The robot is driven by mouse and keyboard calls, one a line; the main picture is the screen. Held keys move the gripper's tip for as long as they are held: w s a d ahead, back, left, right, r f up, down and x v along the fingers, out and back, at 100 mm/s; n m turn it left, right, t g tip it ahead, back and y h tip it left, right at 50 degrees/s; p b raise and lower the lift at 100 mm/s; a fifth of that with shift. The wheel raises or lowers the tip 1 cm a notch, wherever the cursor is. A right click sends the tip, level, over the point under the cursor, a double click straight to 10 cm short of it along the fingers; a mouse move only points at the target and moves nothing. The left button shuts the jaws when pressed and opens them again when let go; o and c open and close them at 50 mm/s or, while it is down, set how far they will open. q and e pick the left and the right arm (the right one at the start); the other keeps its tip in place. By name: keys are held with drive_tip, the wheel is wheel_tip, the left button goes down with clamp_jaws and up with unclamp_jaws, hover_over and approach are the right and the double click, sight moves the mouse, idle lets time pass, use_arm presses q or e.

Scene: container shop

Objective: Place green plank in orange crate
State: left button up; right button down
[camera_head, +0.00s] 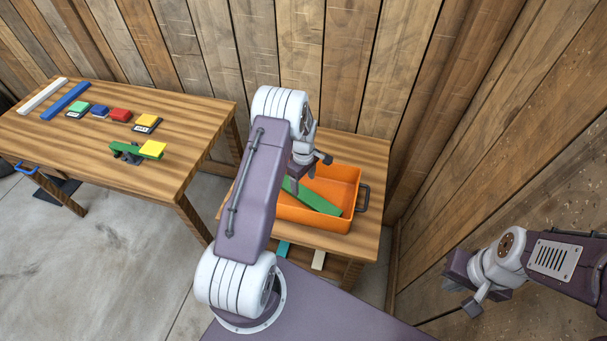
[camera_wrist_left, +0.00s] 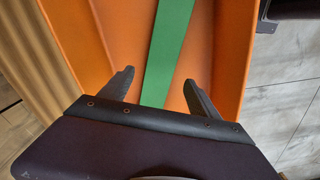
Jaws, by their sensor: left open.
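The green plank (camera_head: 318,201) lies slantwise inside the orange crate (camera_head: 345,174), its far end hidden behind my left arm in the head view. In the left wrist view the plank (camera_wrist_left: 170,50) runs between the crate's orange walls (camera_wrist_left: 240,35) and down between my fingers. My left gripper (camera_wrist_left: 158,82) is open over the crate, with its two fingers apart on either side of the plank and not closed on it. My right gripper (camera_head: 468,285) is at the far right, away from the crate; its jaw state is unclear.
The crate stands on a small wooden table (camera_head: 365,152) against the plank wall. The concrete floor between is clear.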

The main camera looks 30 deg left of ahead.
sight(304, 193)
use_arm(q)
drive_tip(key=s+d+r+m, duration=0.4)
drive_tip(key=r, duration=0.3)
drive_tip(key=s+d+r+m, duration=0.3)
drive_tip(key=r+m, duration=0.1)
drive_tip(key=r, duration=0.2)
drive_tip(key=s+d+r+m, duration=0.1)
drive_tip(key=s+d+m, duration=0.1)
drive_tip(key=s+m, duration=0.2)
drive_tip(key=s+d+r+m+t, duration=0.1)
drive_tip(key=s+d+r+m, duration=0.1)
drive_tip(key=s+m, duration=0.2)
drive_tip(key=s, duration=0.3)
drive_tip(key=shift+s+d, duration=0.25)
drive_tip(key=shift+d, duration=0.15)
